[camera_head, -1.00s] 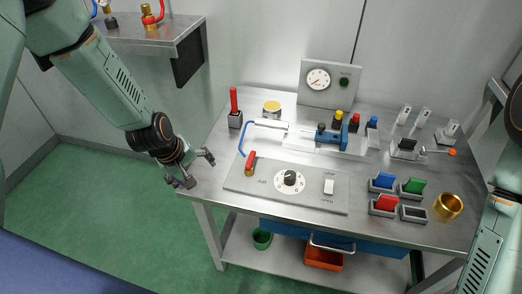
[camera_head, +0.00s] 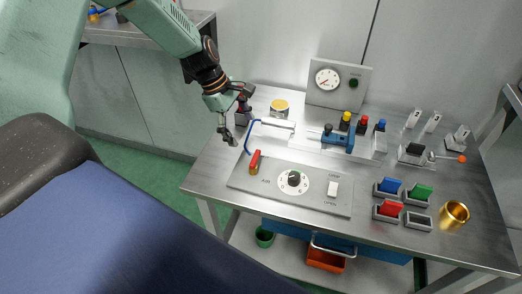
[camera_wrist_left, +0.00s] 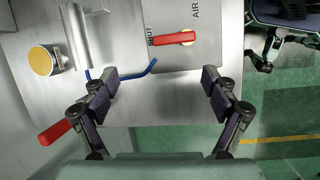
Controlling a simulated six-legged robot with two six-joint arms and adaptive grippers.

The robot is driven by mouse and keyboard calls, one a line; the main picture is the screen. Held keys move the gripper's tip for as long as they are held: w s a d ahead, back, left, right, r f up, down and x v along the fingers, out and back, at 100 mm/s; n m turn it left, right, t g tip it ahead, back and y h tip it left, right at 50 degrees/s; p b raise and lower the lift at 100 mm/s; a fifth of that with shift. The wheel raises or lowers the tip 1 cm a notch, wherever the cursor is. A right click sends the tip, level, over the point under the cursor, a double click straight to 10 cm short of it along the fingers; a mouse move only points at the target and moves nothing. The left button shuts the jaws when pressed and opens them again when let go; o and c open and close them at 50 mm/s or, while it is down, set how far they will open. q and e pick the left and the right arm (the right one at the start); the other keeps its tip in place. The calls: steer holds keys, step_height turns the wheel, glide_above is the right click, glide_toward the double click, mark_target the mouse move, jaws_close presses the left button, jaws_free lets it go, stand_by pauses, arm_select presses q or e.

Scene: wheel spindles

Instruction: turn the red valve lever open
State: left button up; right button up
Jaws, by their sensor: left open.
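The red valve lever (camera_head: 255,160) stands on a brass base at the left end of the grey panel. It points toward the back of the table. In the left wrist view the lever (camera_wrist_left: 170,39) lies crosswise beyond the fingers, its free end at the word SHUT. My left gripper (camera_head: 236,120) is open and empty above the table's left edge, behind and left of the lever. In the left wrist view its spread fingertips (camera_wrist_left: 158,84) have only bare table and a blue hose between them. They are apart from the lever.
The panel (camera_head: 330,204) also carries a dial (camera_head: 294,180) and a white switch (camera_head: 332,189). The blue hose (camera_head: 249,136) runs close behind the lever. An upright red handle (camera_wrist_left: 54,132) and a yellow-topped canister (camera_wrist_left: 42,61) are near the gripper.

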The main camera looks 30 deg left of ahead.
mark_target(254, 157)
arm_select(q)
steer(key=shift+n+g, duration=0.4)
steer(key=shift+n, duration=0.3)
steer(key=b+x, duration=0.1)
steer(key=x, duration=0.1)
steer(key=s+b+x, duration=0.1)
steer(key=x, duration=0.1)
steer(key=d+x, duration=0.1)
steer(key=x, duration=0.2)
steer(key=shift+s+r+b, duration=0.15)
steer(key=shift+r+b, duration=0.05)
steer(key=shift+b, duration=0.2)
steer(key=shift+d+f, duration=0.25)
steer(key=shift+f, duration=0.15)
steer(key=shift+c, duration=0.4)
steer(key=c, duration=1.1)
